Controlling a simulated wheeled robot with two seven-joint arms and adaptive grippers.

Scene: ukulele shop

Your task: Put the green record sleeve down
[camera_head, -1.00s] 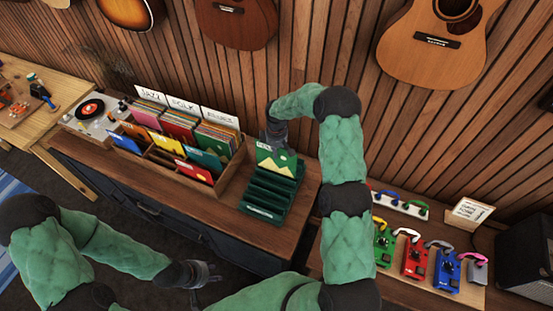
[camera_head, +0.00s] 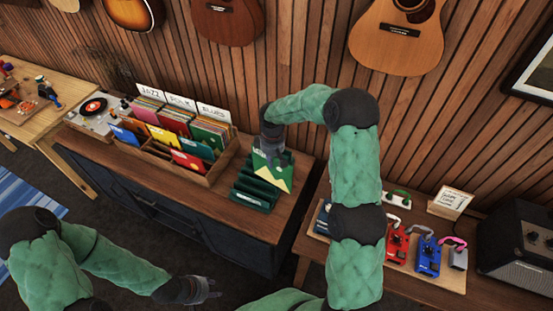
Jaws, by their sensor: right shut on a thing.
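The green record sleeve (camera_head: 276,177), with a yellow mountain-like shape on it, stands roughly upright at the dark green slotted rack (camera_head: 251,199) on the wooden counter. My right gripper (camera_head: 272,155) comes down from above and is shut on its top edge. The sleeve overlaps the right and back part of the rack. I cannot tell whether its bottom edge is inside a slot or resting on anything. My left gripper (camera_head: 212,287) is empty and open at the bottom of the view, away from the rack.
A wooden record crate (camera_head: 208,178) with coloured sleeves and JAZZ, FOLK and BLUES cards stands left of the rack. A turntable (camera_head: 92,112) is farther left. Coloured pedals (camera_head: 428,257) and an amplifier (camera_head: 520,250) are at the right. The counter's front strip is clear.

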